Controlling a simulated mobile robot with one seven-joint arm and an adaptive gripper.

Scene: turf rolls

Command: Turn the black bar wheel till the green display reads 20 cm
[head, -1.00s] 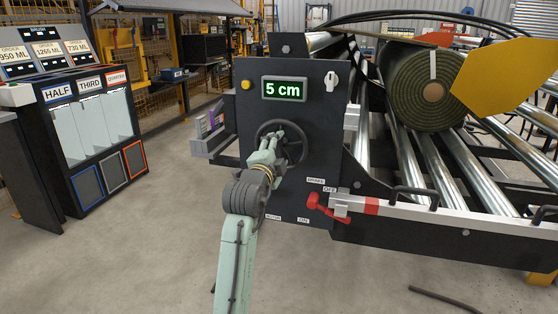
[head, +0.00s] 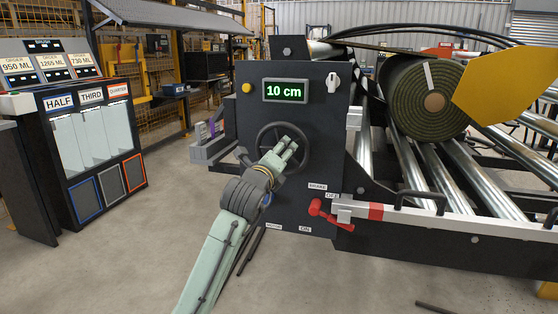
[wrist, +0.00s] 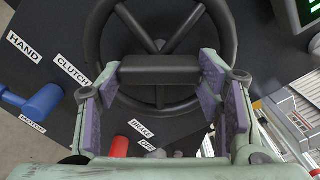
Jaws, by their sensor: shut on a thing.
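The black bar wheel (head: 258,138) is on the front of a dark machine panel. In the wrist view its round rim and spokes (wrist: 97,45) show, with a thick black bar (wrist: 160,70) across it. My gripper (head: 290,147) is at the wheel in the head view. In the wrist view its purple-padded fingers (wrist: 160,82) stand at the two ends of the bar, shut on it. The green display (head: 285,90) above the wheel reads 10 cm. The gripper hides part of the wheel in the head view.
A red lever (head: 325,212) sits right of the wheel, near brake labels. A blue handle (wrist: 42,102) lies left in the wrist view, near HAND and CLUTCH labels. A green turf roll (head: 410,100) rests on metal rollers. A bin cabinet (head: 100,150) stands left.

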